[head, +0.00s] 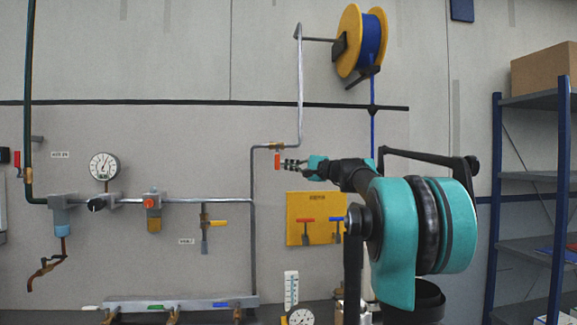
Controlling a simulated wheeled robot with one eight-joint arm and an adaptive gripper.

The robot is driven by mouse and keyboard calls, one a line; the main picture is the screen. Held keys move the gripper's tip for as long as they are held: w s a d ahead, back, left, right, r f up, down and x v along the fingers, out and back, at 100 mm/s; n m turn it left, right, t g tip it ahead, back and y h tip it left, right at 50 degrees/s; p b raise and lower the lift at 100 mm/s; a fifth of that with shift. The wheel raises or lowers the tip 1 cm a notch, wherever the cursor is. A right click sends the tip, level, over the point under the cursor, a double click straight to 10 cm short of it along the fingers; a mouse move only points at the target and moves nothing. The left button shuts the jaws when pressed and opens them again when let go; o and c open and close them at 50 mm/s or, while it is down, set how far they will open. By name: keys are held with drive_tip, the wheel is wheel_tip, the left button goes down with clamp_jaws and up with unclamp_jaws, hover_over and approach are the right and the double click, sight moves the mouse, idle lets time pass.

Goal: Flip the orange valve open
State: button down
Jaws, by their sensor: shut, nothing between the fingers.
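A brass valve (275,147) sits on the horizontal run of the grey pipe in the middle of the head view. Its orange-red lever (277,161) hangs straight down, across the pipe run. My gripper (284,164) is shut and empty, reaching in from the right. Its fingertips appear just right of the lever; whether they touch it I cannot tell. Another valve lower left has a yellow-orange lever (217,223) lying along the horizontal.
A yellow board (297,236) with red and blue T-handled tools hangs below my gripper. A pressure gauge (104,166) and an orange-topped fitting (153,203) are on the left pipe. A hose reel (350,45) is above, blue shelving (495,200) at right.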

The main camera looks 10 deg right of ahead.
drive_tip(key=a+m+t, duration=0.1)
drive_tip(key=a+m+t+y, duration=0.1)
drive_tip(key=m, duration=0.1)
drive_tip(key=shift+a+f+t, duration=0.3)
drive_tip(key=shift+f, duration=0.1)
drive_tip(key=a+r+m+t, duration=0.2)
drive_tip(key=a+r+m, duration=0.1)
drive_tip(key=a, duration=0.4)
drive_tip(key=shift+r, duration=0.45)
idle(0.4)
idle(0.3)
